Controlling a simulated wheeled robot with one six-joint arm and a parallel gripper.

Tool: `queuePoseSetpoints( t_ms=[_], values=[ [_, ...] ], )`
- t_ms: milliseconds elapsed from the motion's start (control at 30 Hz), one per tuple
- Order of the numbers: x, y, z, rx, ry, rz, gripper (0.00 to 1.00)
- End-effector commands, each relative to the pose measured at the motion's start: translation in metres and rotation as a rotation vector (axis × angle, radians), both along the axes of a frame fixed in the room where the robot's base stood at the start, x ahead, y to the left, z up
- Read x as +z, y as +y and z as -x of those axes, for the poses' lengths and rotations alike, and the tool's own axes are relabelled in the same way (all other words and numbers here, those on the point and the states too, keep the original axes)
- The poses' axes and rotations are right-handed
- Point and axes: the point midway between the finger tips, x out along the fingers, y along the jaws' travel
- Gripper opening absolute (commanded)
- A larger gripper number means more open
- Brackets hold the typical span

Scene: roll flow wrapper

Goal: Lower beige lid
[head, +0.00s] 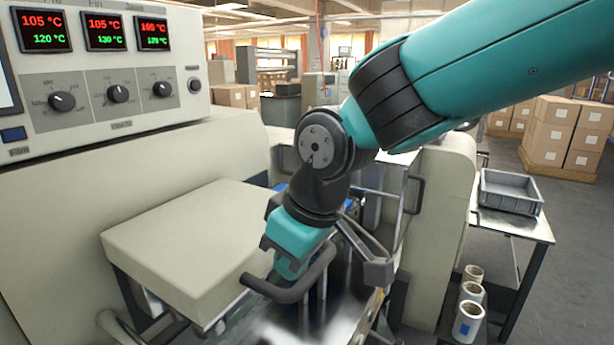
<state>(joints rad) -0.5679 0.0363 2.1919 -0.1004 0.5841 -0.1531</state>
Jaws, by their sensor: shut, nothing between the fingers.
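The beige lid (185,235) is a thick, box-shaped cover at the left of the machine's work area. Its top looks nearly level, and dark supports and a gap show under its front edge. A dark curved handle (285,291) is near the lid's right side; how it joins the lid is hidden. My gripper (287,268) points down at this handle, just right of the lid. Its teal body overlaps the handle in the picture, so I cannot tell whether they touch. The fingers are shut with nothing between them.
A control panel (110,85) with red and green displays and knobs stands behind the lid. Shiny metal plate (340,318) lies below my gripper. A side table with a grey crate (510,192) and white rolls (467,322) stands right. Stacked cartons (570,135) are farther back.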

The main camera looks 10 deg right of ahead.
Motion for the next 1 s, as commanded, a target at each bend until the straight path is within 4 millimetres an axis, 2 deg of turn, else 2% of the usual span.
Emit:
queuePoseSetpoints(
  t_ms=[33, 300, 400, 633, 933, 1000],
  values=[
    [0.020, 0.000, 0.000, 0.000, -0.010, -0.007, 0.00],
    [0.073, -0.016, 0.016, 0.004, -0.017, -0.010, 0.00],
    [0.088, -0.021, 0.020, 0.004, -0.016, -0.010, 0.00],
    [0.103, -0.025, 0.024, 0.003, -0.013, -0.008, 0.00],
    [0.103, -0.026, 0.025, 0.003, -0.011, -0.008, 0.00],
    [0.096, -0.029, 0.028, -0.002, 0.001, -0.009, 0.00]
  ],
)
